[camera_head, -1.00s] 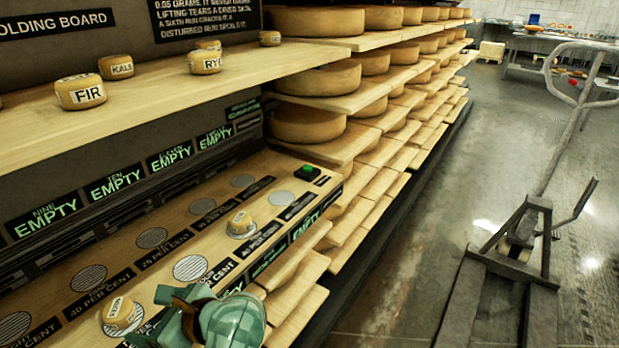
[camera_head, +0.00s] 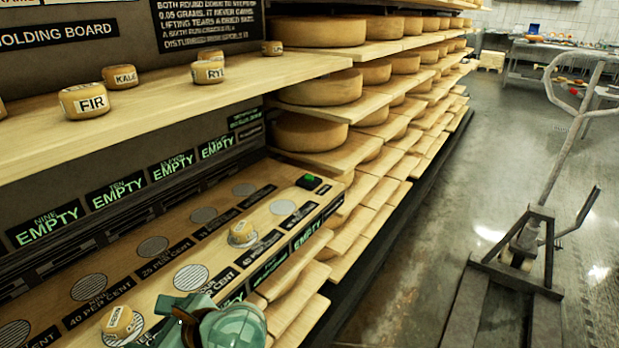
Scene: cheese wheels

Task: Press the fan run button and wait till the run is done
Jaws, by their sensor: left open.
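A black box with a green button (camera_head: 309,181) sits at the far right end of the lower wooden board (camera_head: 125,255). My left gripper (camera_head: 176,312) shows at the bottom edge, beside a small labelled cheese (camera_head: 117,322) on the board's near left. Its jaws are open and hold nothing that I can see. It is well short of the green button. Another small cheese (camera_head: 242,232) sits on a round vent nearer the button. Several green displays read EMPTY. My right gripper is out of view.
The upper holding shelf (camera_head: 150,110) carries small cheeses marked FIR (camera_head: 84,101), KALE and RYE. Shelves of large cheese wheels (camera_head: 310,131) run back on the right. A metal trolley (camera_head: 520,260) stands on the floor, with open floor between.

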